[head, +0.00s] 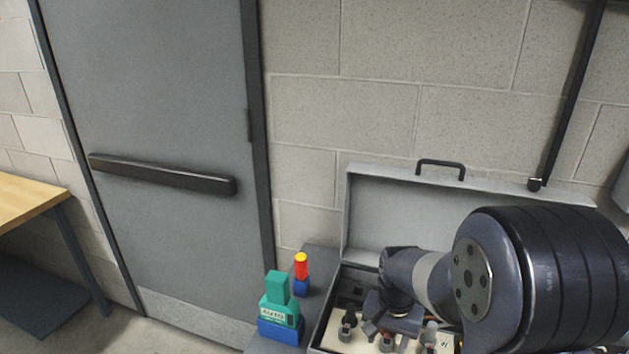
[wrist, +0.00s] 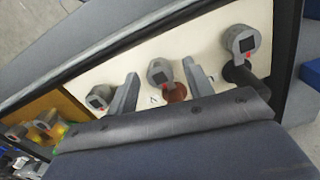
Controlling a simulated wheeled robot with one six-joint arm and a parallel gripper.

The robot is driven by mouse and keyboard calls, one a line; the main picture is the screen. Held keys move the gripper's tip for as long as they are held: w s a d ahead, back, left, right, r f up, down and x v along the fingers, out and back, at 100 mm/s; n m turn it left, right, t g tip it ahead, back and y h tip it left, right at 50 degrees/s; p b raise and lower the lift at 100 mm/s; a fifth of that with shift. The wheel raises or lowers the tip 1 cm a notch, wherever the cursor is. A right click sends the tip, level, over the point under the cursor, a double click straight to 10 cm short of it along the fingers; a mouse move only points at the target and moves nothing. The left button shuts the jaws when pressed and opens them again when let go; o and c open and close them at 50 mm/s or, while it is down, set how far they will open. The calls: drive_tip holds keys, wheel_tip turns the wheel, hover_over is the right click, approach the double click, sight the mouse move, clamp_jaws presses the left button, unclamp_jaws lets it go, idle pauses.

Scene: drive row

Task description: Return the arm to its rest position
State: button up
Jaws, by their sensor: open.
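My gripper (wrist: 163,84) is open, with its two fingers apart in the wrist view. A grey cylindrical part with a dark square face and a red mark (wrist: 160,72) shows between and beyond the fingertips; I cannot tell how close they are to it. Nothing is seen held. In the head view my arm reaches in from the right and bends down over an open grey case (head: 349,215). The gripper is low over the case's pale panel (head: 345,335), and the arm hides much of the case's right side.
A teal device on a blue base (head: 279,307) and a red-and-yellow piece on a blue base (head: 301,272) stand left of the case. The raised lid has a black handle (head: 441,168). A grey door (head: 165,110) and a wooden table (head: 25,200) are further left.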

drive_tip(key=n, duration=0.7)
drive_tip(key=shift+n+p, duration=0.35)
drive_tip(key=shift+n, duration=0.05)
wheel_tip(320, 180, up, 8)
drive_tip(key=shift+s+a+r, duration=0.1)
idle(0.3)
